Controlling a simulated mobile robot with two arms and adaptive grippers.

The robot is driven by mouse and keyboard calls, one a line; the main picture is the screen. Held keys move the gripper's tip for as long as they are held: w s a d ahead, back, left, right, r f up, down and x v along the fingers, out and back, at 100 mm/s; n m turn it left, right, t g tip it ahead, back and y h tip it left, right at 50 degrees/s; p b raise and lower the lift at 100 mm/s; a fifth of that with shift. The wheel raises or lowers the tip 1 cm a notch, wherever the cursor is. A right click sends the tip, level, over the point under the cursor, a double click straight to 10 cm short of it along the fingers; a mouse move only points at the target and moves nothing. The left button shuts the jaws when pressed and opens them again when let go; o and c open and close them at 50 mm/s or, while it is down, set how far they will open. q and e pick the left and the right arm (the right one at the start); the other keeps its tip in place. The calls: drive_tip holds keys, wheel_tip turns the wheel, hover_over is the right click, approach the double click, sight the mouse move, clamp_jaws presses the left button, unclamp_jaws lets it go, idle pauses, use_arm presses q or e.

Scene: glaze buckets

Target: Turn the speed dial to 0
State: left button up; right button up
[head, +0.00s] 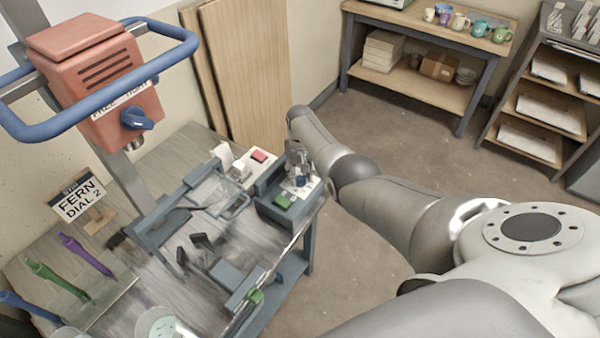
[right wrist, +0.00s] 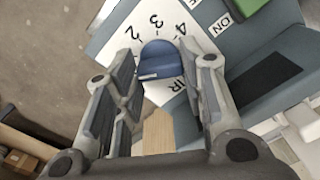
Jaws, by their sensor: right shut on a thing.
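The blue speed dial (right wrist: 158,60) sits on a white number plate (right wrist: 120,42) on a grey control box. The figures 2, 3 and 4 show beside it in the right wrist view; no 0 can be read there. A short pale mark shows on the dial's near face; I cannot tell which figure it points to. My right gripper (right wrist: 160,68) has its fingers on both sides of the dial and is shut on it. In the head view the gripper (head: 297,160) reaches down to the control box (head: 270,207), partly covering the dial. My left gripper is not in view.
An orange mixer head (head: 100,75) with a blue guard ring and another blue knob (head: 136,119) stands at left. A sign (head: 78,198) reads "FERN DIAL 2". Floor on the right is clear.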

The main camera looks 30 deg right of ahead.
sight(300, 176)
drive_tip(key=shift+n, duration=2.3)
drive_tip(key=o, duration=1)
wheel_tip(300, 176, up, 12)
drive_tip(key=shift+s+f, duration=0.1)
